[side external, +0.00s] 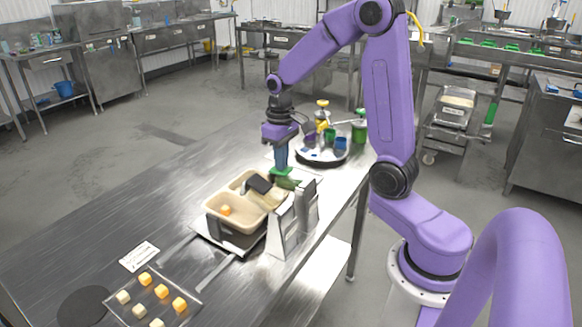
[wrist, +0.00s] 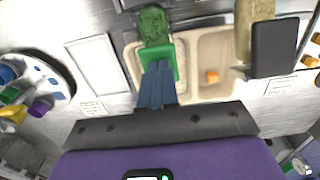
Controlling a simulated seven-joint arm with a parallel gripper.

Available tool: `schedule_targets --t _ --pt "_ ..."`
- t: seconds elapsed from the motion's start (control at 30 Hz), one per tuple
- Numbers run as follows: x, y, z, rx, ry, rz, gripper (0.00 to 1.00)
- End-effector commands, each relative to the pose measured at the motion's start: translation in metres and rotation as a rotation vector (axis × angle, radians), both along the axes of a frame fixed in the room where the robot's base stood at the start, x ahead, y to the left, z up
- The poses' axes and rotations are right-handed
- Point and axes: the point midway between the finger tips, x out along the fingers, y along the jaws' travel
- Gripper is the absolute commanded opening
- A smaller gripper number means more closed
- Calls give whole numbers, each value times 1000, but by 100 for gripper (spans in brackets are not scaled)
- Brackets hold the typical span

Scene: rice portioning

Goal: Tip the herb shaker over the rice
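My gripper (side external: 281,165) has its blue fingers together at the bright green collar of the herb shaker (side external: 288,183), above the far end of the beige tray (side external: 212,211). In the wrist view the fingers (wrist: 158,80) meet the collar, and the dark green, speckled shaker body (wrist: 154,22) points away from them, tipped over. The beige tray (wrist: 195,38) has compartments; one holds an orange cube (wrist: 212,76). Pale contents, possibly the rice, show in the side view in the compartment near the shaker; the shaker and fingers partly cover that area in the wrist view. No falling herbs are visible.
A black piece (side external: 258,184) rests over the tray. Metal holders (side external: 283,232) stand close on its right. A round plate (side external: 310,156) with coloured items lies behind. A clear tray of orange and pale cubes (side external: 137,306) is at the front. The table's left is clear.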

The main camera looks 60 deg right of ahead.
Motion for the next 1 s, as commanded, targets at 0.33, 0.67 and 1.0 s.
schedule_targets --t 0.33,0.67,1.0 --pt "2 0 -11 1 7 0 0" --pt "5 0 -15 0 3 -1 0" --pt "5 0 -14 0 2 -1 0"
